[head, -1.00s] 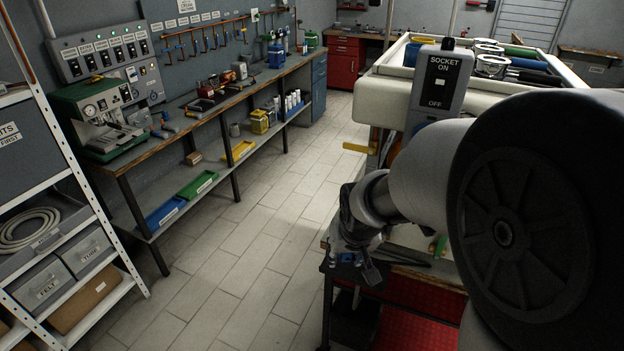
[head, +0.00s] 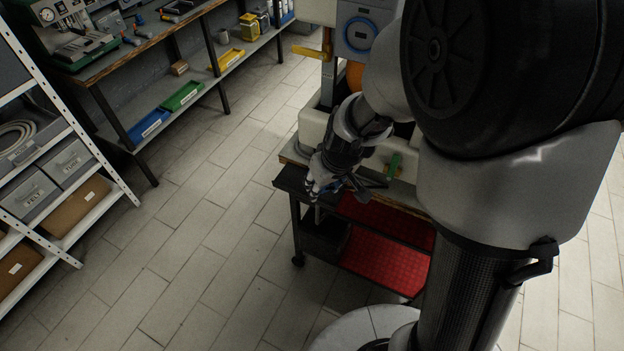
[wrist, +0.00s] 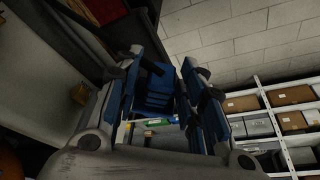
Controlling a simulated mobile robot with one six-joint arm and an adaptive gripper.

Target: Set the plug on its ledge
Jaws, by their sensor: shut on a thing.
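My gripper (head: 318,188) hangs over the left end of a cart in the head view, beside its wooden edge. In the wrist view its two blue-padded fingers (wrist: 165,103) stand on either side of a blue ribbed piece (wrist: 158,88) with a dark part on top, and are shut on it. This piece looks like the plug; the fingers hide part of it. It is too small to make out in the head view. I cannot tell which surface is the plug's ledge.
The cart has a dark end tray (head: 292,180) and red lower shelves (head: 375,255). A yellow lever (head: 308,53) and a green handle (head: 393,166) stick out near my arm. A workbench (head: 130,62) and white shelving (head: 98,170) stand left. Tiled floor between is clear.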

